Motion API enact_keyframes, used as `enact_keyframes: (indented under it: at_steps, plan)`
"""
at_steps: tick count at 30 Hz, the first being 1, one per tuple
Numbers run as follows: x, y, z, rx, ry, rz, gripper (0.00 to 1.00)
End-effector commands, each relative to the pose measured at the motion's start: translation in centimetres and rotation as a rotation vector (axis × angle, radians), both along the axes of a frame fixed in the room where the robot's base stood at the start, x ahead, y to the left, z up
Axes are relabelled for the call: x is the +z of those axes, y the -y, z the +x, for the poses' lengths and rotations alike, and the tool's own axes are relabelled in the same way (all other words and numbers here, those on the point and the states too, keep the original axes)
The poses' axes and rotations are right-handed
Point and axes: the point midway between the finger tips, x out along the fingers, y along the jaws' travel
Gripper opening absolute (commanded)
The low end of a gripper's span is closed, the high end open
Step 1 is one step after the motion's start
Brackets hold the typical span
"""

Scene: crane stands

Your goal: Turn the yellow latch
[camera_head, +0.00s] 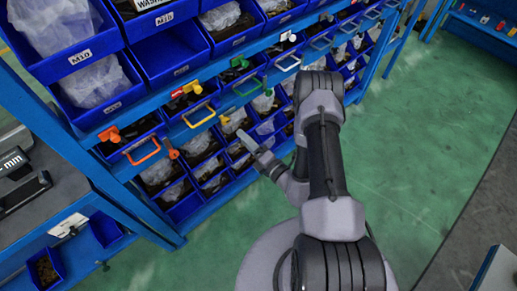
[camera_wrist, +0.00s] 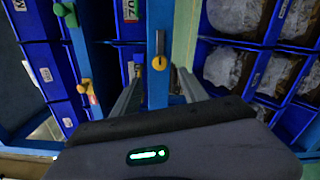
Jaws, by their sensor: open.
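In the wrist view a yellow latch (camera_wrist: 159,63) with a round knob and a narrow upright part sits on a blue rack post. My gripper (camera_wrist: 158,82) is open and empty, with its two fingers on either side below the latch, apart from it. In the head view my gripper (camera_head: 246,141) is in front of the lower bins, pointing at the rack. A yellow latch (camera_head: 192,87) shows on the rack beam above and left of it. I cannot tell whether both views show the same latch.
Coloured handles, such as an orange one (camera_head: 143,151) and a yellow one (camera_head: 199,116), stick out from the rack. An orange latch (camera_head: 110,134) and a green latch (camera_wrist: 66,13) are nearby. Blue bins (camera_head: 168,62) fill the shelves. Green floor (camera_head: 430,130) is clear at right.

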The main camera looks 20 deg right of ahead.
Motion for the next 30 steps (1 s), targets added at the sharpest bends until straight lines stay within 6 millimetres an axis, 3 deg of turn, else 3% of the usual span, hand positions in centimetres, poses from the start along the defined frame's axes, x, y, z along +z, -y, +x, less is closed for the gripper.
enact_keyframes:
  at_steps: [3,9,25,28,30]
  plan:
    - [0.1,1.4,-3.4,-0.009,-0.004,0.002,0.52]
    - [0.1,2.4,-6.8,-0.004,-0.001,0.000,0.52]
    - [0.2,2.3,-7.3,0.009,0.007,-0.006,0.52]
    - [3.6,0.7,-6.1,0.126,0.087,-0.071,0.52]
    - [8.7,-2.4,-5.3,0.322,0.215,-0.185,0.52]
